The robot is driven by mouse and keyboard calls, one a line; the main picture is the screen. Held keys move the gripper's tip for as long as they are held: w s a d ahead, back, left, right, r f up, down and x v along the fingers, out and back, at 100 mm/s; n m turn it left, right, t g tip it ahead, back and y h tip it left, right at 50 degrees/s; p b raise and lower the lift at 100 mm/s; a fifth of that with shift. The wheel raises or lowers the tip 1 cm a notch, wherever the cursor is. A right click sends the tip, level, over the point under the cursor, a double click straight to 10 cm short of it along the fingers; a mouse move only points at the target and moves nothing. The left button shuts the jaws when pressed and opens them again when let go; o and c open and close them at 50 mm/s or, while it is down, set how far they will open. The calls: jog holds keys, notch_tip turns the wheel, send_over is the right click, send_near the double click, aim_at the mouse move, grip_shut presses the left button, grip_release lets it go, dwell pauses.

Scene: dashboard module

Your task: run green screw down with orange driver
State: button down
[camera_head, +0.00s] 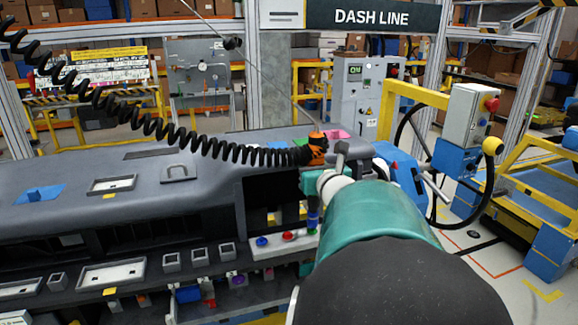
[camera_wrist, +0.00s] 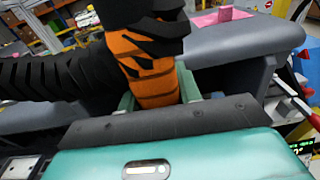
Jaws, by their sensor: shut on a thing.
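The orange driver (camera_head: 317,150) hangs upright at the end of a black coiled cord. It also shows large in the wrist view (camera_wrist: 150,75). My gripper (camera_wrist: 157,96) is shut around its orange body, with a teal finger on each side. In the head view my gripper (camera_head: 314,180) is partly hidden by my arm. The driver's dark blue lower end (camera_head: 313,217) points down over the green screw (camera_head: 311,230) on a pale strip. The two look in line; I cannot tell whether they touch. The wrist view hides the screw and driver tip.
A blue screw (camera_head: 262,241) and a red screw (camera_head: 288,235) stand left of the green one. The grey dashboard (camera_head: 90,180) fills the left, with open cavities. The coiled cord (camera_head: 150,120) crosses above it. A blue machine (camera_head: 400,175) stands close at right.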

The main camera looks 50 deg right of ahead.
jog(key=shift+f, duration=1.35)
dwell(3.7)
jog(key=shift+r, duration=3.15)
